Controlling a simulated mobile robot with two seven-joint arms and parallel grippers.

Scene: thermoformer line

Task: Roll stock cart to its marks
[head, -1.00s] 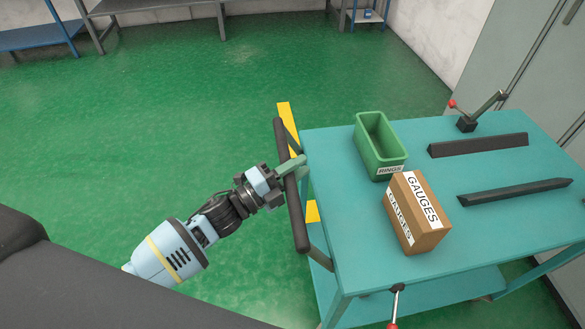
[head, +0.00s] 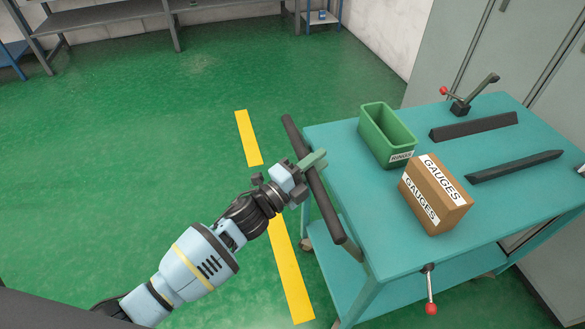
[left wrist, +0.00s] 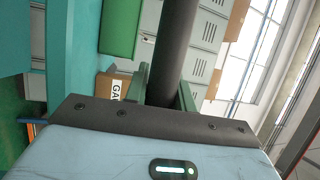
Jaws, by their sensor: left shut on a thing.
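The teal stock cart (head: 345,150) stands at the right of the head view. Its dark push handle (head: 327,205) runs along the cart's left side. My left gripper (head: 312,163) is shut around the handle bar, near its middle. In the left wrist view the handle (left wrist: 176,50) passes between the green fingers (left wrist: 162,88). Yellow floor marks show as a short strip (head: 248,138) and a longer strip (head: 290,272), both left of the cart. My left forearm covers the floor between them. My right gripper is out of view.
On the cart top are a green RINGS bin (head: 386,136), a brown GAUGES box (head: 436,197), two dark bars and a clamp with a red knob (head: 460,103). Grey cabinets (head: 480,45) stand close behind the cart. Green floor (head: 120,150) is open to the left.

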